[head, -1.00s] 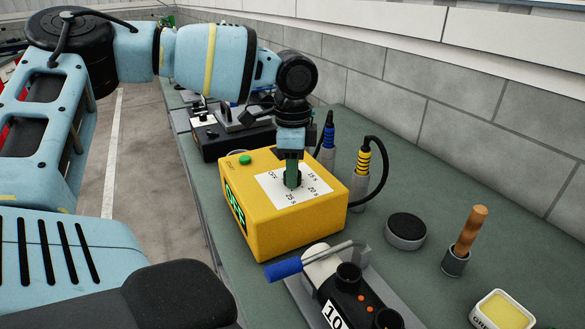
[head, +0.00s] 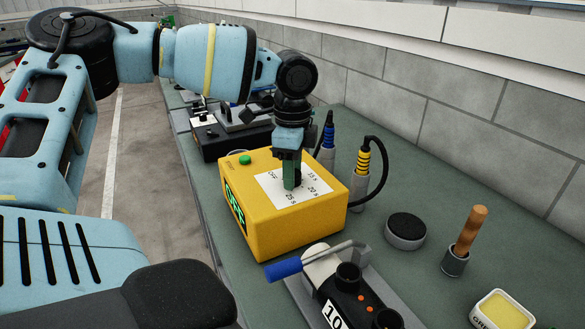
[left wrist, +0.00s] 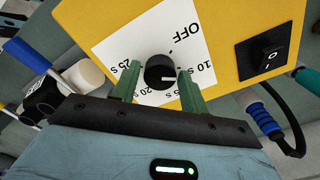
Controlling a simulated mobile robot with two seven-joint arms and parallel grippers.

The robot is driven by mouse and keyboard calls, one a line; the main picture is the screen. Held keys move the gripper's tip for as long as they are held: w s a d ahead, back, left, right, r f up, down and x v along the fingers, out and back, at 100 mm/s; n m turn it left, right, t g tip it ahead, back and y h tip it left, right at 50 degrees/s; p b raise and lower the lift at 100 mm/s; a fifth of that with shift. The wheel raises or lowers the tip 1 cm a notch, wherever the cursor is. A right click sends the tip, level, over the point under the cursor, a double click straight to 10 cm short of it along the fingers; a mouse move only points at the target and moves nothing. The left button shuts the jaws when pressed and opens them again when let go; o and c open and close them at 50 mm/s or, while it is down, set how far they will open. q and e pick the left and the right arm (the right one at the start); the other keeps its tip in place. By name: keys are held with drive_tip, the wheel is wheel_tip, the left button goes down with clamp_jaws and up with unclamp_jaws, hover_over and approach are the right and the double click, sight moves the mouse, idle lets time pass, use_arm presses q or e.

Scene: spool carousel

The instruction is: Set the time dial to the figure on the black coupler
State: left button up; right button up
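The yellow timer box (head: 275,230) stands on the bench. Its black dial (left wrist: 158,72) sits on a white plate marked OFF, 10 s, 15 s, 20 s and 25 s. A white mark shows on the knob's lower right; its exact setting is hard to read. The green display (head: 235,208) seems to read OFF. My left gripper (head: 291,180) points down at the dial. In the left wrist view its green fingers (left wrist: 158,82) stand on either side of the knob, with small gaps. The black coupler (head: 350,294) carries a white label with 10, cut by the frame edge. My right gripper is out of view.
A blue-handled lever (head: 284,269) lies in front of the box. Blue-ringed and yellow-ringed cable plugs (head: 364,160) stand behind it. A black round pad (head: 406,228), a wooden-handled tool (head: 468,235) and a yellow tin (head: 503,312) are to the right.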

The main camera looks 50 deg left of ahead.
use_arm(q)
drive_tip(key=shift+o, duration=1)
drive_tip(key=shift+r, duration=3.9)
